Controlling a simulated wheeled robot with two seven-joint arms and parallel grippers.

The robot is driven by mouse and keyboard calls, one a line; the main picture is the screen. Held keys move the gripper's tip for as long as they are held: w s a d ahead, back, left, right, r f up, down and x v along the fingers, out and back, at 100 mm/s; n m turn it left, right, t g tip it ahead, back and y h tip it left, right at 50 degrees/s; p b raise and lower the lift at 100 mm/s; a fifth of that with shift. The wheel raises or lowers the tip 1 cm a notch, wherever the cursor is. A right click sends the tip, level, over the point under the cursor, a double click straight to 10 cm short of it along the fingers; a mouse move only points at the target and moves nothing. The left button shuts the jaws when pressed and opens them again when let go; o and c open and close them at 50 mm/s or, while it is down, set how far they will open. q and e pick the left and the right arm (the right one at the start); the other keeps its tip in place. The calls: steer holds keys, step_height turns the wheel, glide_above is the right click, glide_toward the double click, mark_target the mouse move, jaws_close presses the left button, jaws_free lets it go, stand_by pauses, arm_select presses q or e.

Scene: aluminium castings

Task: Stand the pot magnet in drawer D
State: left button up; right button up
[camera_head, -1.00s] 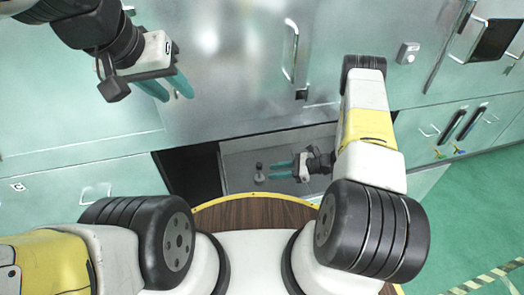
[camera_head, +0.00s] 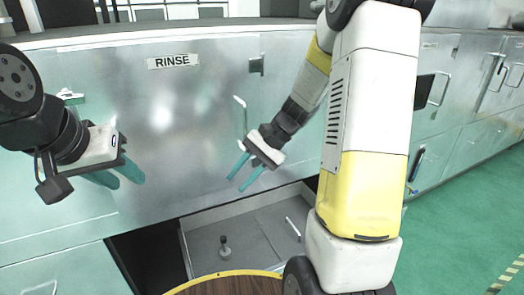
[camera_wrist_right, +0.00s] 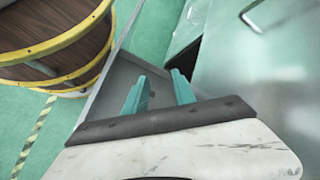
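The pot magnet (camera_head: 225,251) is a small dark grey piece with a thin upright stem and a wider base. It stands upright on the floor of the open grey drawer (camera_head: 265,238); no letter on this drawer is readable. My right gripper (camera_head: 237,184) is open and empty, above the drawer and apart from the magnet. My left gripper (camera_head: 128,181) is open and empty before the steel front at the left.
A steel front with a RINSE label (camera_head: 172,62) and a white bar handle (camera_head: 240,112) rises behind the drawer. A round wooden top with a yellow rim (camera_head: 225,276) lies close in front. Green floor (camera_head: 455,235) is free at the right.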

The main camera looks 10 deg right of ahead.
steer(key=s+d+r+n+t+h, duration=0.2)
steer(key=s+r+n+t+h, duration=0.1)
steer(key=s+r, duration=0.4)
steer(key=s+d+r+n+t+h, duration=0.3)
steer(key=s+r+n, duration=0.2)
steer(key=s+r, duration=0.2)
steer(key=shift+r+t, duration=0.3)
steer(key=shift+t, duration=0.1)
steer(key=shift+d, duration=0.15)
